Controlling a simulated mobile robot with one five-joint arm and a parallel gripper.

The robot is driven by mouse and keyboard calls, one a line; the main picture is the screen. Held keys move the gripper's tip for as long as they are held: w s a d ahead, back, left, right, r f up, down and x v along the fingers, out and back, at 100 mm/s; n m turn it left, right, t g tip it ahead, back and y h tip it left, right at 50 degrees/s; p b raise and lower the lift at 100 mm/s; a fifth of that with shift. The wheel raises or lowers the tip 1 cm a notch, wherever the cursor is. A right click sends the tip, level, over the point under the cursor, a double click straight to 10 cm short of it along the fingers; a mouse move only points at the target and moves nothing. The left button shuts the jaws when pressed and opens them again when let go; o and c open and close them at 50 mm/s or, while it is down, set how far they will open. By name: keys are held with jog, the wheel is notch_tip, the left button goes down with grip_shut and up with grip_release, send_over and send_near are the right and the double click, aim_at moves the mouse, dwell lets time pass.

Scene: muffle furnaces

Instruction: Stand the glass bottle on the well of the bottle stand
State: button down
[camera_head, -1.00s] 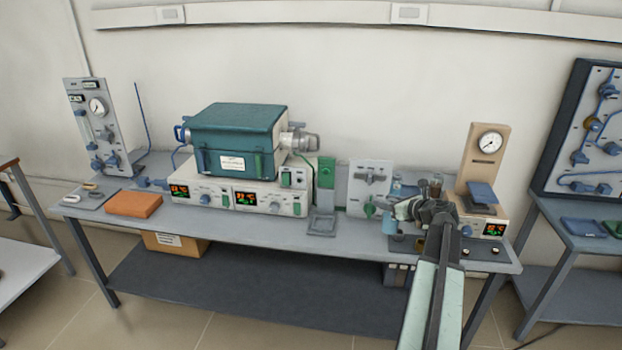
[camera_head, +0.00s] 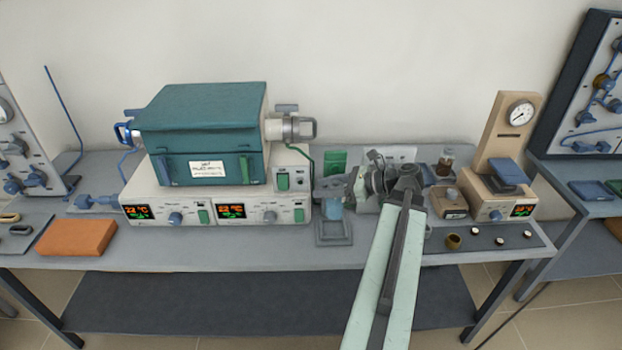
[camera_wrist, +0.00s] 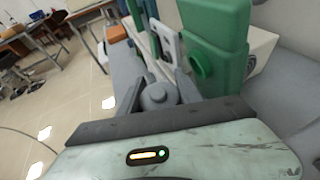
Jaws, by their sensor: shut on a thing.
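My gripper (camera_head: 338,188) is shut on the pale blue glass bottle (camera_head: 333,203) and holds it roughly upright. The bottle's upper part is partly hidden by the gripper. The bottle stand (camera_head: 335,240) is a grey square frame on the bench, left of my arm. In the head view the bottle overlaps the back part of the stand. I cannot tell whether it touches the well or hangs just above it. In the wrist view a grey rounded part shows just beyond the gripper's body, and the bottle cannot be made out clearly.
A green block (camera_head: 336,160) stands behind the stand, and it looms close in the wrist view (camera_wrist: 215,45). The furnace (camera_head: 205,140) on its control unit is left. A grey panel (camera_head: 402,154) is behind the gripper. A gauge unit (camera_head: 505,150) and small pots are right.

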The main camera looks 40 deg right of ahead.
aim_at(326, 204)
jog(key=shift+s+d, duration=0.1)
jog(key=shift+f, duration=0.1)
notch_tip(326, 204, down, 7)
jog(key=b, duration=0.7)
jog(key=c, duration=0.7)
grip_release()
jog(key=shift+c, duration=0.2)
